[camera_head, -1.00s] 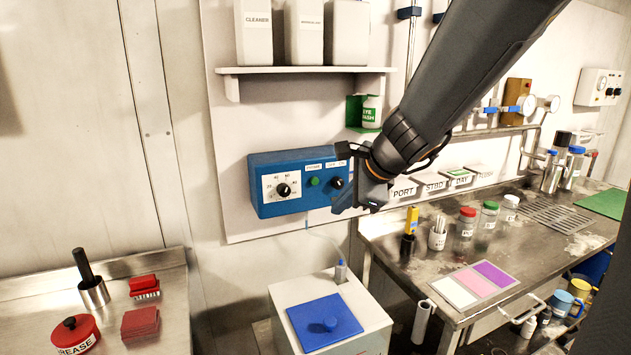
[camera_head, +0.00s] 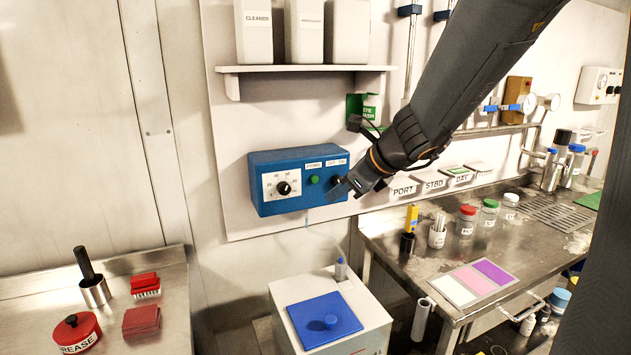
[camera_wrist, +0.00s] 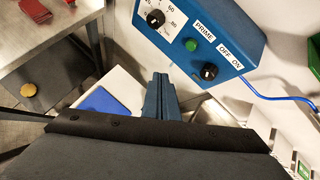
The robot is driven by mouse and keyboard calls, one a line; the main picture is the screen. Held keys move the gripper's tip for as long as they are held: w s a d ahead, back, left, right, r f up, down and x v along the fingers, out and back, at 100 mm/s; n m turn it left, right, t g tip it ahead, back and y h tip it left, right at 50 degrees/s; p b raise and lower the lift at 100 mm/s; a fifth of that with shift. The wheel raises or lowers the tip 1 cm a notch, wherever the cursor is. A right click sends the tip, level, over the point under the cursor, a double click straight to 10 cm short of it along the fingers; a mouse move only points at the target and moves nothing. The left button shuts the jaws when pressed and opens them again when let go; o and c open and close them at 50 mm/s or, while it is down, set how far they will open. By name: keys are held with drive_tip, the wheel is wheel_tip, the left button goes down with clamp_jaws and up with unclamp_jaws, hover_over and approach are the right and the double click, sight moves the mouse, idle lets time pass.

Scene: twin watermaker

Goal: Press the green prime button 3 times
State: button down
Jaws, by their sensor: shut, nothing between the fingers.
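The green prime button (camera_head: 314,180) sits on the front of the blue control box (camera_head: 258,196) on the wall, under a PRIME label. In the wrist view the green button (camera_wrist: 190,45) lies between the white dial and the black off/on knob (camera_wrist: 208,71). My gripper (camera_head: 335,195) is near the right end of the box, close to the knob, which it partly hides in the head view. In the wrist view my gripper (camera_wrist: 160,80) is shut and empty, its tips below and left of the button. I see no contact with the button.
A white tank with a blue lid (camera_head: 325,318) stands below the box. A shelf (camera_head: 305,69) with white bottles is above it. A steel bench (camera_head: 400,262) with jars is at the right, another bench (camera_head: 165,330) with a grease tin at the left.

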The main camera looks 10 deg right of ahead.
drive_tip(key=w+a, duration=0.1)
drive_tip(key=w, duration=0.5)
drive_tip(key=shift+w+a+p, duration=0.15)
drive_tip(key=shift+w+p, duration=0.15)
drive_tip(key=shift+w, duration=0.1)
idle(1.8)
drive_tip(key=shift+w+a, duration=0.1)
drive_tip(key=shift+w, duration=0.2)
drive_tip(key=shift+w, duration=0.45)
idle(0.7)
drive_tip(key=shift+s, duration=0.85)
drive_tip(key=shift+s, duration=0.1)
drive_tip(key=shift+s+d, duration=0.2)
drive_tip(key=shift+s, duration=0.6)
drive_tip(key=shift+s+d, duration=0.2)
drive_tip(key=shift+s, duration=0.55)
drive_tip(key=shift+s+d, duration=0.2)
drive_tip(key=shift+s, duration=0.6)
idle(0.5)
